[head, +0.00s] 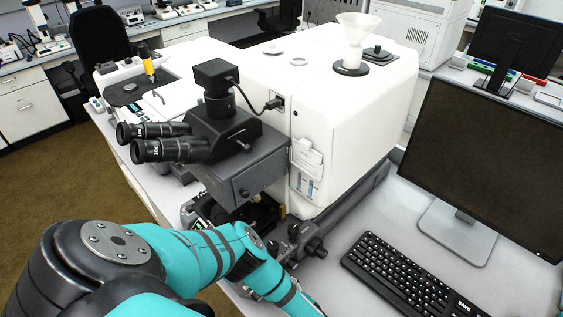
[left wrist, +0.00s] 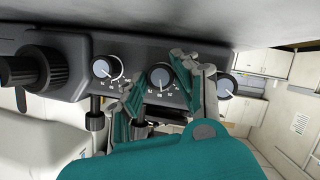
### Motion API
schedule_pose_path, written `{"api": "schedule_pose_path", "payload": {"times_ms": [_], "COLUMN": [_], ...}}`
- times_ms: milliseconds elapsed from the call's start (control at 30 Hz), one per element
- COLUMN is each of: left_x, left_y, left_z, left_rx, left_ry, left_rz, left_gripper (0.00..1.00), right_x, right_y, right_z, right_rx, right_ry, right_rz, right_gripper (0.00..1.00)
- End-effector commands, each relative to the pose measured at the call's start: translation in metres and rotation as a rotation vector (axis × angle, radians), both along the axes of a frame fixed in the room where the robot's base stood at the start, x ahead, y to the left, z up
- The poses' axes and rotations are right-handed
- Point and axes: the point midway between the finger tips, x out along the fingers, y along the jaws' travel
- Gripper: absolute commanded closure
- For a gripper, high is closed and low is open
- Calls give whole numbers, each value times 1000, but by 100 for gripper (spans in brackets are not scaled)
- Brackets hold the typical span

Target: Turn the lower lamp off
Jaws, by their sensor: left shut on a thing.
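The infrared microscope (head: 240,165) stands on the bench. In the left wrist view its dark control panel carries a left dial (left wrist: 103,68), a middle dial (left wrist: 159,77) and a right dial (left wrist: 226,87), each with a pale face and a pointer mark. My left gripper (left wrist: 160,84) has its teal fingers on either side of the middle dial and is shut on it. I cannot read which dial belongs to the lower lamp. In the head view my left arm reaches to the microscope's lower front, and its fingers do not show. My right gripper is in neither view.
A large black knob (left wrist: 22,72) sticks out beside the dials. In the head view a keyboard (head: 410,275) and a monitor (head: 490,165) stand right of the microscope. The eyepieces (head: 160,142) project over my arm's left side.

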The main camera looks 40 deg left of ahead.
Motion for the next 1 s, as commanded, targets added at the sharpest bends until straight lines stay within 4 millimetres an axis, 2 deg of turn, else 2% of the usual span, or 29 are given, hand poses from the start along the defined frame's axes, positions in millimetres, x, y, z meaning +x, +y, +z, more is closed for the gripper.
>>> {"api": "schedule_pose_path", "payload": {"times_ms": [600,1000], "left_x": [-2,-3], "left_y": [-1,0], "left_z": [-1,-3], "left_rx": [-44,-60], "left_ry": [-557,-763], "left_rz": [-3,-1], "left_gripper": [100,100], "right_x": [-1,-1], "right_y": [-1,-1], "right_z": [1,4], "right_rx": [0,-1], "right_ry": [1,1], "right_rz": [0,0], "right_gripper": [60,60]}}
